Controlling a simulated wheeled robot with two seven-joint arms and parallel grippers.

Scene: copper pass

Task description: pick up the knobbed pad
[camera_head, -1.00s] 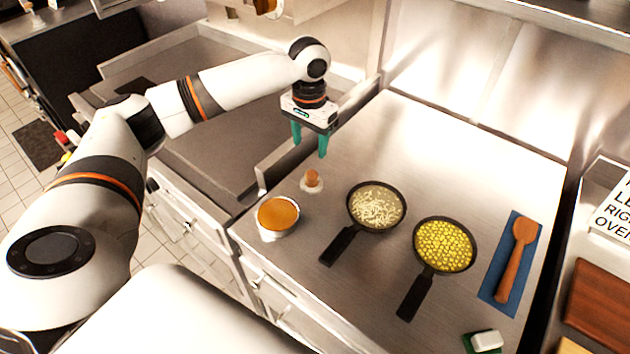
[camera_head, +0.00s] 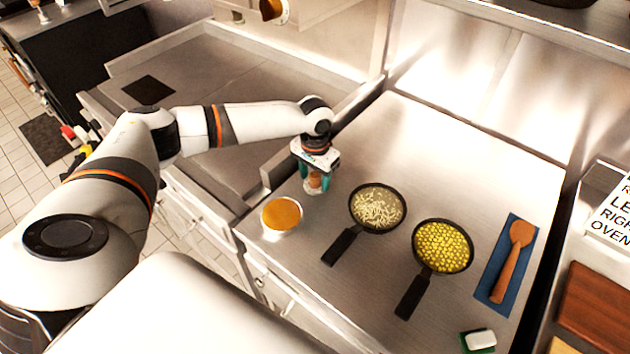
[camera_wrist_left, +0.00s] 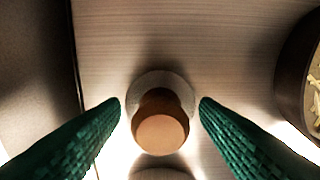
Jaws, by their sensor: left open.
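The knobbed pad has a round pale base and a brown wooden knob. In the head view the pad (camera_head: 314,182) stands on the steel counter, partly hidden by my left gripper (camera_head: 317,180). In the left wrist view the pad (camera_wrist_left: 161,120) shows from above, its knob between the two green fingertips. My left gripper (camera_wrist_left: 161,103) is open, one finger on each side of the pad, with visible gaps between fingers and knob. My right gripper is not in view.
A tin with an orange top (camera_head: 281,216) stands close to the pad. A pan of pale shreds (camera_head: 377,207) and a pan of yellow pieces (camera_head: 443,247) stand to the right. A wooden spoon (camera_head: 512,262) lies on a blue mat (camera_head: 526,226). The counter's back is clear.

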